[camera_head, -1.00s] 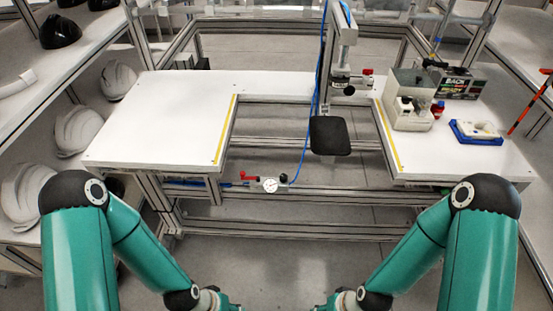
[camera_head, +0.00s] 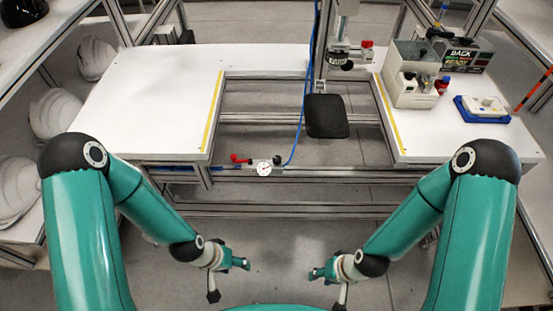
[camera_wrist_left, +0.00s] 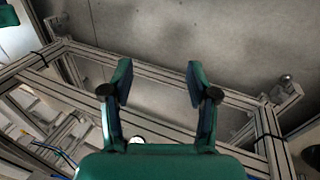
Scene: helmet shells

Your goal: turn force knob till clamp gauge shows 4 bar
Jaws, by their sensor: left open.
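The clamp gauge (camera_head: 264,169) is a small round white dial on the frame's front rail, below the gap in the table; its reading is too small to tell. A small black knob (camera_head: 277,159), which looks like the force knob, sits just right of the gauge. My left gripper (camera_head: 240,264) is in front of and below the gauge, apart from it. In the left wrist view its fingers (camera_wrist_left: 158,68) are spread with nothing between them. My right gripper (camera_head: 318,273) is low at the right of centre, away from the knob; its opening is unclear.
A red lever (camera_head: 240,159) sits left of the gauge, and a blue hose (camera_head: 301,125) runs up from there. A black pad (camera_head: 327,116) hangs in the gap. A grey box (camera_head: 409,78) and a blue tray (camera_head: 482,117) stand on the right table. Helmet shells (camera_head: 55,113) fill the left shelf.

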